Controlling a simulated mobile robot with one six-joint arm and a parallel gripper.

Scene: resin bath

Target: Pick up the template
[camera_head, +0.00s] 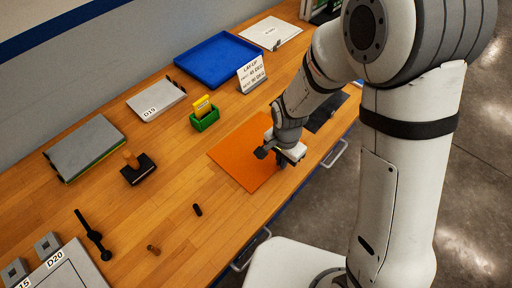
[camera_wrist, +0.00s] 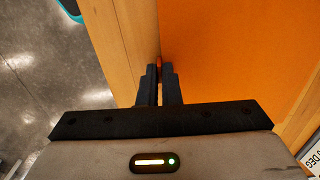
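The template appears to be the flat orange sheet (camera_head: 238,153) lying on the wooden bench near its front edge. It fills the upper right of the wrist view (camera_wrist: 235,60). My gripper (camera_head: 280,163) is down at the sheet's front right part. In the wrist view my gripper's two dark fingers (camera_wrist: 160,75) are close together at the sheet's left edge. A narrow dark orange strip shows between the fingertips, so they look shut on the sheet's edge. The contact itself is mostly hidden by the fingers.
A green box (camera_head: 204,119) with yellow cards, a stamp-like block (camera_head: 138,169), a blue tray (camera_head: 218,59), a lay-up sign (camera_head: 251,74) and a D19 plate (camera_head: 156,99) stand around the sheet. A small black piece (camera_head: 197,210) lies left. The bench's front edge is close.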

